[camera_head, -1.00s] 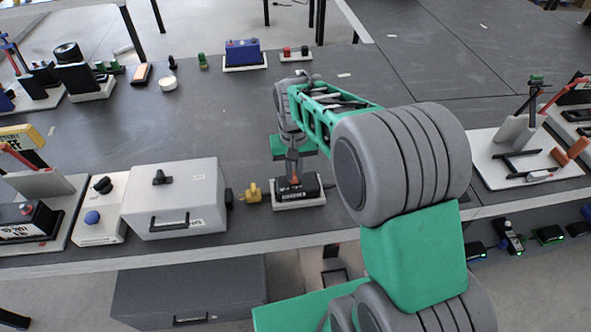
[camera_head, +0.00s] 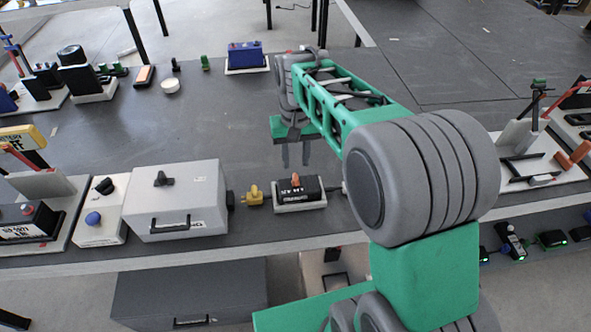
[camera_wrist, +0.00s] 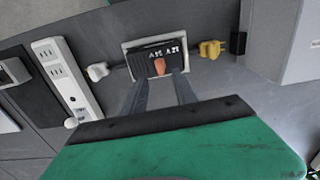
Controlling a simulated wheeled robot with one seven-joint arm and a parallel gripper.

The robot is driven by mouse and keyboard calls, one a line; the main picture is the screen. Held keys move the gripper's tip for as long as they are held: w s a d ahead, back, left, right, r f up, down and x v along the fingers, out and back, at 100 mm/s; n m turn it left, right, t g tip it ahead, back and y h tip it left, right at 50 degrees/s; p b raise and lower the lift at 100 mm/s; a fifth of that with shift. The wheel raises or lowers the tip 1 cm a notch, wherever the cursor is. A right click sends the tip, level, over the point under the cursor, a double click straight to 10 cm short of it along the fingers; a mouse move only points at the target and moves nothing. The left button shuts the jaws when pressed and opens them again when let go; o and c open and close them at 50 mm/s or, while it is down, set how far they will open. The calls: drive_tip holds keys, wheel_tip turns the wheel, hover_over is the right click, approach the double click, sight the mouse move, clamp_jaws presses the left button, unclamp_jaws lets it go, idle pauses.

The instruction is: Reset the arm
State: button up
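My gripper (camera_head: 295,155) is raised above the table, behind a small black box (camera_head: 310,190) with an orange switch (camera_head: 296,180) on a white base. Its two fingers point down, stand apart and hold nothing. In the wrist view the fingers of my gripper (camera_wrist: 159,95) reach toward the black box (camera_wrist: 143,62) and its orange switch (camera_wrist: 160,66), with a gap between the fingers. My arm bends from the lower right of the head view over the table.
A yellow plug (camera_head: 253,195) and a grey case (camera_head: 178,200) stand left of the black box. A blue box (camera_head: 245,56) stands at the back. A white power strip (camera_wrist: 66,75) shows in the wrist view. The middle of the table (camera_head: 215,125) is mostly clear.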

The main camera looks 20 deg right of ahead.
drive_tip(key=shift+r, duration=0.7)
